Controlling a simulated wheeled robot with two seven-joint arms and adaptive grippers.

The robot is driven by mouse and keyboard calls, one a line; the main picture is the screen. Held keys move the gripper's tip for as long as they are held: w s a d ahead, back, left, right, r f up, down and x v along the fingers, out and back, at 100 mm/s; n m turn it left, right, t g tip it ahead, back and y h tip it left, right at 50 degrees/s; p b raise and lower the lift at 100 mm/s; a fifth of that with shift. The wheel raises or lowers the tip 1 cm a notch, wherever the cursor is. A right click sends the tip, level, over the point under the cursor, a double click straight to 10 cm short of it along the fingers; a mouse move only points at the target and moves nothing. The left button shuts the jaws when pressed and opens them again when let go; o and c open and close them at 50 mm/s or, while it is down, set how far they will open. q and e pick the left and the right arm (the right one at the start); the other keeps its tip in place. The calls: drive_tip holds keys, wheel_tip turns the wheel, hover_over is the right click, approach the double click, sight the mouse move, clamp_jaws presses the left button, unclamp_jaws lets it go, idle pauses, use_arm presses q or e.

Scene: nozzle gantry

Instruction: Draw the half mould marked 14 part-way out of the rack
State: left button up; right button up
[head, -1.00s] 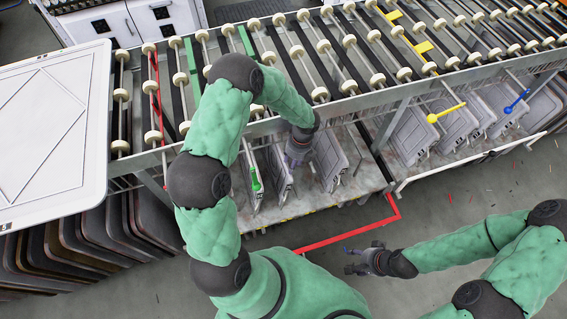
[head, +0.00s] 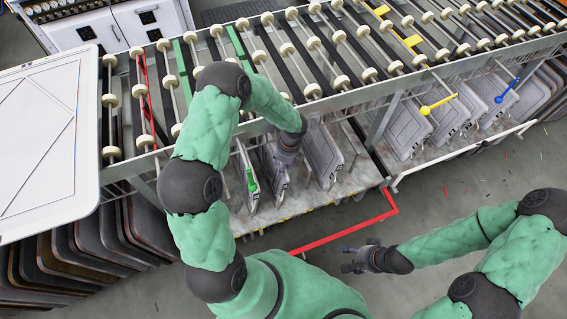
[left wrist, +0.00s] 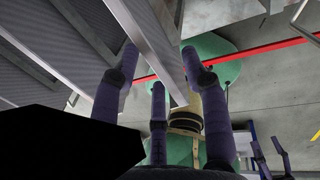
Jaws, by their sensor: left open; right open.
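Several grey half moulds stand on edge in the rack (head: 310,203) under the rollers. One mould (head: 247,178) has a green handle, one (head: 272,184) stands just right of it, and another (head: 323,155) is further right. No number 14 is readable. My left gripper (head: 286,156) reaches down at the top of the middle mould and partly hides it. In the left wrist view my left gripper (left wrist: 158,66) is open, with a grey plate edge (left wrist: 150,45) running between its fingers; contact cannot be told. My right gripper (head: 356,262) is open and empty above the floor.
The roller conveyor (head: 330,45) runs above the rack. More moulds (head: 405,130) stand in the bay at right, by a yellow handle (head: 438,103) and a blue one (head: 507,90). A white panel (head: 40,140) lies at left. A red line (head: 345,232) marks the floor.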

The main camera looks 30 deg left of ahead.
use_arm(q)
drive_tip(key=f, duration=0.1)
drive_tip(key=f+b, duration=0.1)
drive_tip(key=f, duration=0.2)
drive_tip(key=shift+s+a+f+b, duration=0.15)
drive_tip(key=shift+s+a+b, duration=0.1)
drive_tip(key=shift+s+b, duration=0.05)
clamp_jaws()
